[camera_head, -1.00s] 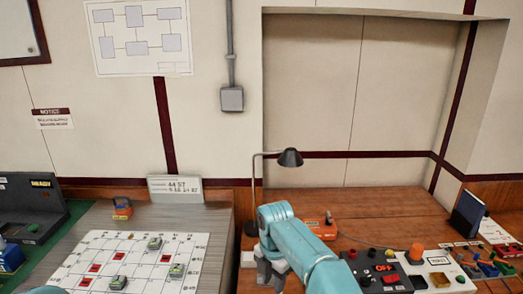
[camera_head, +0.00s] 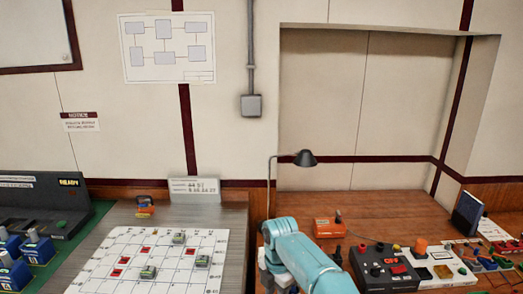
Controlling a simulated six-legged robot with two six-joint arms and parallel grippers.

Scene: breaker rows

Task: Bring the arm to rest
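My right arm comes in from the bottom of the picture, and its gripper (camera_head: 277,275) hangs low at the left edge of the wooden desk. The fingers are partly hidden by the wrist, so I cannot tell whether they are open or shut. No held object shows. My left gripper does not show. A white grid board (camera_head: 212,240) with red cells lies on the grey table, and several small green-grey blocks, one of them a block (camera_head: 179,237) near the back, stand on it.
An orange device (camera_head: 328,228) and a black control box (camera_head: 372,262) are on the wooden desk (camera_head: 390,220). A desk lamp (camera_head: 304,159) stands behind my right arm. Blue breakers (camera_head: 38,246) sit at the far left. A small orange-and-dark object (camera_head: 145,207) is behind the board.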

